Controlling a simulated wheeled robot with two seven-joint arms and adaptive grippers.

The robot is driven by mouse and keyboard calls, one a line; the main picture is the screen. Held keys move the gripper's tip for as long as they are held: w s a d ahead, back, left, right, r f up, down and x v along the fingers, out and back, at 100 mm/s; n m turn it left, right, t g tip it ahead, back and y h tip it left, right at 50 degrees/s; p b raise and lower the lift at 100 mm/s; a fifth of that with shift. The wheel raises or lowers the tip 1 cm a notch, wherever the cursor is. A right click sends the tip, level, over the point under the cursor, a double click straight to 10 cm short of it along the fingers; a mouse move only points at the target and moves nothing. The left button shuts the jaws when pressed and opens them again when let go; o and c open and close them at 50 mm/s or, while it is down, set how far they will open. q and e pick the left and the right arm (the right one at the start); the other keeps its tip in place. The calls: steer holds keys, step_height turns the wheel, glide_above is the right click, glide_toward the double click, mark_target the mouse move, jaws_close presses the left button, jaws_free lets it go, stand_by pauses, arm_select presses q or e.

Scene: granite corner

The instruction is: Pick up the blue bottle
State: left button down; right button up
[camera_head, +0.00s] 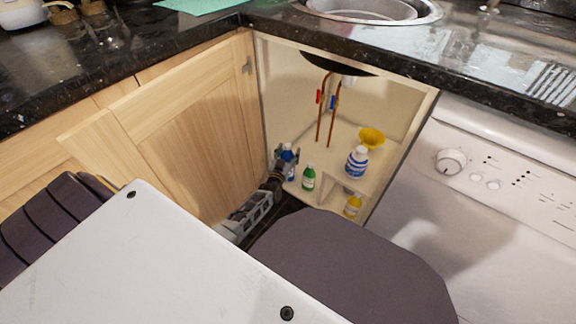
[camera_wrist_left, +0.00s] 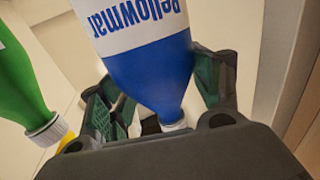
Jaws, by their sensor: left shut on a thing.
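The blue bottle (camera_head: 288,155) is inside the open cupboard, at the left near the door-side wall. It looks upright in the head view, partly covered by my gripper. My left gripper (camera_head: 281,163) reaches in from the front left and is shut on this bottle. In the left wrist view the blue bottle (camera_wrist_left: 151,76), with a white lettered label, lies between the fingers of the left gripper (camera_wrist_left: 160,92), its neck towards the palm. Whether its base touches the cupboard floor is hidden. My right gripper is not in view.
A green bottle (camera_head: 308,177) stands close to the right of the blue one. A blue-and-white bottle (camera_head: 357,161), a yellow funnel (camera_head: 371,137) and a yellow bottle (camera_head: 352,205) are farther right. Copper pipes (camera_head: 321,112) rise behind. The open wooden door (camera_head: 190,140) bounds the left.

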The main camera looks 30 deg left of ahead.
mark_target(287, 150)
arm_select(q)
steer(key=shift+r, duration=0.3)
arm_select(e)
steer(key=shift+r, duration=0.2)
arm_select(q)
steer(key=shift+r+p, duration=1.35)
steer(key=shift+r, duration=0.25)
steer(key=p+v, duration=0.6)
steer(key=v, duration=1.2)
steer(key=shift+p, duration=0.3)
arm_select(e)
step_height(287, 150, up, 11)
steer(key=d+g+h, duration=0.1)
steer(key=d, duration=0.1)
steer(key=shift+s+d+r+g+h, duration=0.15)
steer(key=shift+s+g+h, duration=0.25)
arm_select(q)
steer(key=shift+w+d, duration=0.1)
